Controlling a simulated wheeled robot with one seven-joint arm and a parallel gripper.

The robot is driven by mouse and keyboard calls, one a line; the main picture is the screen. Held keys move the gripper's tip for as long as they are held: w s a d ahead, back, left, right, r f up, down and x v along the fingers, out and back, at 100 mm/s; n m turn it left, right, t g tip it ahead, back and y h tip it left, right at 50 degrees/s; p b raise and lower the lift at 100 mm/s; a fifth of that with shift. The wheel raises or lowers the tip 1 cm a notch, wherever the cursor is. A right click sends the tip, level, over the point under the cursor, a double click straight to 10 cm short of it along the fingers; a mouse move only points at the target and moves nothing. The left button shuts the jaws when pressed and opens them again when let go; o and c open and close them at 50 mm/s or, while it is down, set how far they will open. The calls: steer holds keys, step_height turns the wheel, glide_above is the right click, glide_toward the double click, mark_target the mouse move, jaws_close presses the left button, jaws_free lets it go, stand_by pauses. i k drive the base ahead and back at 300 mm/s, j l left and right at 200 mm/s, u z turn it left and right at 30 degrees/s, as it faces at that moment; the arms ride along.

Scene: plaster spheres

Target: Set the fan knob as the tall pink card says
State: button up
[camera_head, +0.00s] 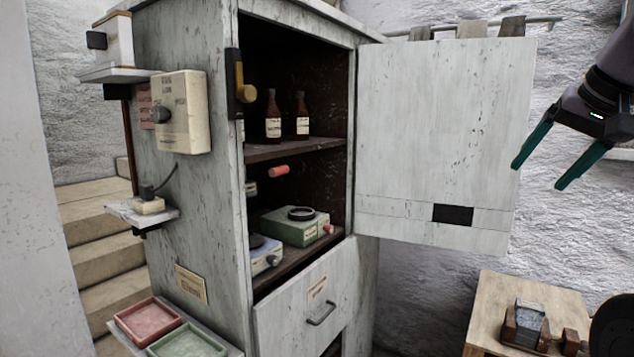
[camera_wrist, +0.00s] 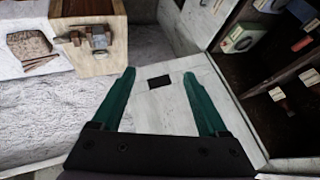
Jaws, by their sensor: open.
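A cream box (camera_head: 181,112) with a dark round knob (camera_head: 160,114) is fixed to the cabinet's left side in the head view. Small print surrounds the knob, too small to read surely; it may be the fan control. A pink card (camera_head: 145,106) shows behind the box's left edge, partly hidden, its writing unreadable. My gripper (camera_head: 538,176) is open and empty at the upper right, beyond the open cabinet door and far from the box. In the wrist view my gripper (camera_wrist: 159,74) shows its two green fingers spread. The cream box is not in the wrist view.
The cabinet door (camera_head: 440,130) stands open between my gripper and the box. Shelves hold brown bottles (camera_head: 273,115) and a green device (camera_head: 295,227). Small ledges (camera_head: 140,214) and trays (camera_head: 150,318) jut from the cabinet's left side. A wooden table (camera_head: 490,310) stands lower right.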

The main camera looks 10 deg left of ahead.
mark_target(160, 114)
steer(key=u, duration=1.6)
steer(key=j+z, duration=0.35)
steer(key=j, duration=0.85)
steer(key=i+j+u, duration=0.15)
steer(key=u, duration=0.2)
steer(key=j, duration=0.1)
